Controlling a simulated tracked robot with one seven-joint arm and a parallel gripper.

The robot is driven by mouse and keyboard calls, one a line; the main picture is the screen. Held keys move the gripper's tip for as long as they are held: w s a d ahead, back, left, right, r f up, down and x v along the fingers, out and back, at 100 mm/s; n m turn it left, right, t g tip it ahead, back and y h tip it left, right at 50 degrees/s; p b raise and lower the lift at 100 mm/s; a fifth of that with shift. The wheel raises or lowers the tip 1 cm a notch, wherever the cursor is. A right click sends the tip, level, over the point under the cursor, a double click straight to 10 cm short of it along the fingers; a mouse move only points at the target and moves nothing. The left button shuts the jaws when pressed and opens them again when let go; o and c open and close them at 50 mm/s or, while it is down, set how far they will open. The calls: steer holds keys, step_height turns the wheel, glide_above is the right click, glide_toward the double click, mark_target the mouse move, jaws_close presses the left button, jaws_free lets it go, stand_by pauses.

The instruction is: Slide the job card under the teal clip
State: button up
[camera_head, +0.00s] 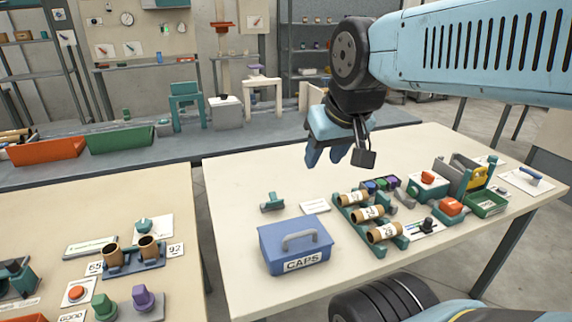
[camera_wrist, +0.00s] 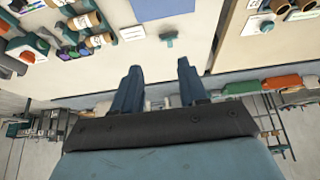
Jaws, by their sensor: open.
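The job card (camera_head: 315,206) is a small pale card lying flat on the right-hand cream table. The teal clip (camera_head: 272,202) stands just left of it, apart from it. My gripper (camera_head: 326,158) hangs above the table, higher than and beyond the card, open with nothing between its blue fingers. In the wrist view my open gripper (camera_wrist: 158,68) has the teal clip (camera_wrist: 168,40) beyond its fingers, with the pale card (camera_wrist: 131,33) to the clip's left. Whether the clip's mouth is open cannot be told.
A blue CAPS box (camera_head: 294,249) with a grey handle stands in front of the clip and card. A teal rack (camera_head: 345,216) of cardboard tubes is right of the card. The table's far left is clear. A gap separates the left table (camera_head: 40,212).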

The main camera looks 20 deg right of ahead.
steer(key=shift+w+a, duration=0.15)
steer(key=shift+w, duration=0.2)
steer(key=shift+o, duration=0.2)
